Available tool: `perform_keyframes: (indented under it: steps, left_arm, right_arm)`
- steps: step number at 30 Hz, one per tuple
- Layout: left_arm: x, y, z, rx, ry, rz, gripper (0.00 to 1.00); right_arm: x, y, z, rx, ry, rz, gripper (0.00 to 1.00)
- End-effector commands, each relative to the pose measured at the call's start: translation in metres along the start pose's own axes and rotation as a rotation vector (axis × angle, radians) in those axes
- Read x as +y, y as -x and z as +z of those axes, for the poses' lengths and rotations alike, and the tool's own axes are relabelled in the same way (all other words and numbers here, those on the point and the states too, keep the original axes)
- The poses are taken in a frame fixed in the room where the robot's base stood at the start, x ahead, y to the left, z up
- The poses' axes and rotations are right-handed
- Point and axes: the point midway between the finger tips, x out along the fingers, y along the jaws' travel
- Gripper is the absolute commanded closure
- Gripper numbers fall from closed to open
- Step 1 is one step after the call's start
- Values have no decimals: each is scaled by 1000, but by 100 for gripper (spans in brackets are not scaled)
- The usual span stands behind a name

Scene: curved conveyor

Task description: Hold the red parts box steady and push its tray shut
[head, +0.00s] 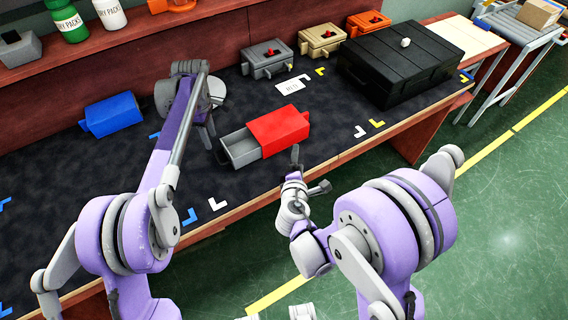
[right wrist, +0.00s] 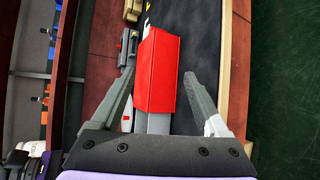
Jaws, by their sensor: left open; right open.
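The red parts box (head: 278,128) lies on the dark mat, its grey tray (head: 240,147) pulled out toward the left. In the right wrist view, the red box (right wrist: 158,70) shows between my open fingers, with the tray (right wrist: 158,124) nearer the camera. My right gripper (head: 308,172) is open and empty at the table's front edge, in front of the box and apart from it in the head view. My left gripper (head: 212,144) is open just left of the tray's outer end; its fingers are partly hidden by the arm, and I cannot tell whether it touches the tray.
A blue box (head: 112,114) sits at the left of the mat. A large black case (head: 400,65) stands at the back right. A white label card (head: 292,85) lies behind the red box. The front-left mat is clear.

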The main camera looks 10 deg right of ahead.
Motion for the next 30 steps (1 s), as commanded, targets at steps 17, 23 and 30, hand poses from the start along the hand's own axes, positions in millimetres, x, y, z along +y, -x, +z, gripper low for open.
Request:
perform_keyframes:
  steps: [17, 23, 30]
  left_arm:
    - [0, 0, 0, 0, 0, 0, 50]
    - [0, 0, 0, 0, 0, 0, 50]
    - [0, 0, 0, 0, 0, 0, 50]
  right_arm:
    - [-8, -26, -46, 44, 293, 157, 22]
    - [-2, -62, -48, 42, 291, 156, 22]
    - [3, -99, -51, 43, 291, 156, 22]
